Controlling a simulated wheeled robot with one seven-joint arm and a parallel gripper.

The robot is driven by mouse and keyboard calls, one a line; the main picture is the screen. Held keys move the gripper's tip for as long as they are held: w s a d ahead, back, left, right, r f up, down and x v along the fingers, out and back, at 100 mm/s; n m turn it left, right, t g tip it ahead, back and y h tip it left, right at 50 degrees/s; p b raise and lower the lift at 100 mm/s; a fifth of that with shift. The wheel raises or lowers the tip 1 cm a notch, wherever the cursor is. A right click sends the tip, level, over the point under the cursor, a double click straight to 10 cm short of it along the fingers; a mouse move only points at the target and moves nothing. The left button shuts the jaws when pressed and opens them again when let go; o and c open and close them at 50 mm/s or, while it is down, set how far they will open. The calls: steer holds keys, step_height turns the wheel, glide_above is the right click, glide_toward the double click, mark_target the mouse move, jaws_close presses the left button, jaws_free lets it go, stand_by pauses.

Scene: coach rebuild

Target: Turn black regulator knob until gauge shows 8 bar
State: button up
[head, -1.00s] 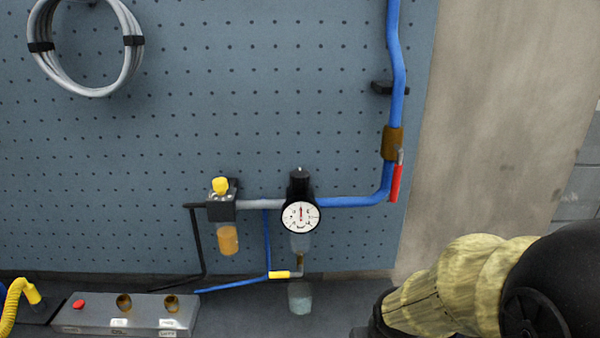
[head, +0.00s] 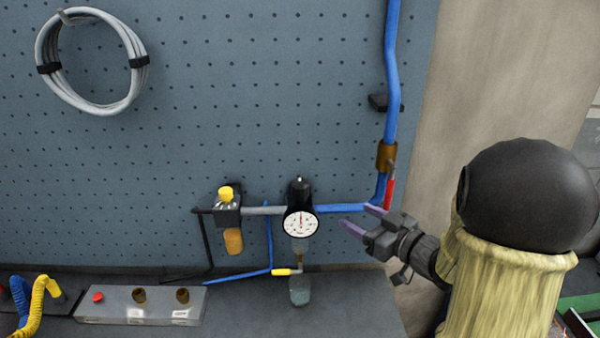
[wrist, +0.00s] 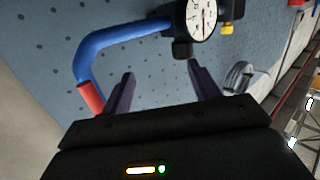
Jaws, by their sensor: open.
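The black regulator knob (head: 299,189) stands upright on the regulator, on the blue pegboard. The white round gauge (head: 301,224) is just below it, its red needle pointing about straight up; the numbers are too small to read. My gripper (head: 355,215) is open and empty, to the right of the gauge and apart from it, fingers pointing left. In the wrist view, turned upside down, the knob (wrist: 182,48) lies beyond the fingertips, nearer the right finger, with the gauge (wrist: 204,17) above it. No finger touches the knob.
A blue pipe (head: 345,208) runs right from the regulator, then up past a red lever (head: 389,193). A yellow-capped lubricator (head: 226,194) is left. Below are a clear jar (head: 300,291) and a control box (head: 140,306). The pegboard above the knob is clear.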

mark_target(307, 187)
steer(key=s+r+y, duration=0.1)
steer(key=s+a+r+n+y, duration=0.1)
steer(key=y, duration=0.1)
steer(key=shift+r+g+p, duration=0.3)
steer(key=shift+r+g, duration=0.05)
steer(key=shift+g, duration=0.05)
steer(key=shift+w, duration=0.1)
steer(key=p+x, duration=0.7)
steer(key=x, duration=0.9)
steer(key=shift+w+a, duration=0.1)
steer(key=shift+a, duration=0.1)
steer(key=shift+w+a, duration=0.35)
steer(key=shift+c, duration=0.2)
steer(key=c, duration=0.9)
